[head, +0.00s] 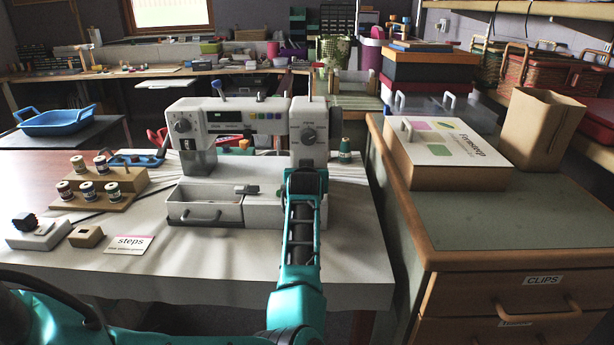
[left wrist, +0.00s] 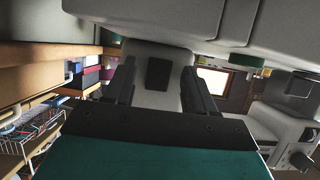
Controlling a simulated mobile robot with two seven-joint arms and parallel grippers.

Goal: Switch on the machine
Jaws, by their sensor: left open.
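The white sewing machine (head: 240,122) stands on the white table, with dials, a row of coloured buttons and a small display on its front. My left arm reaches up from below, and my left gripper (head: 305,178) is in front of the lower part of the machine's right column. The gripper hides that part in the head view. In the left wrist view my left gripper (left wrist: 158,68) is open, with one dark finger on each side. A dark rectangular patch (left wrist: 158,74), possibly a switch, shows on the pale surface between the fingers. I cannot tell whether anything touches it.
A stepped wooden stand with several thread spools (head: 88,188), a "steps" card (head: 130,244) and small boxes lie left of the machine. A green spool (head: 345,150) stands to its right. A cabinet (head: 500,220) carrying a pattern box (head: 455,172) and paper bag (head: 545,130) borders the right.

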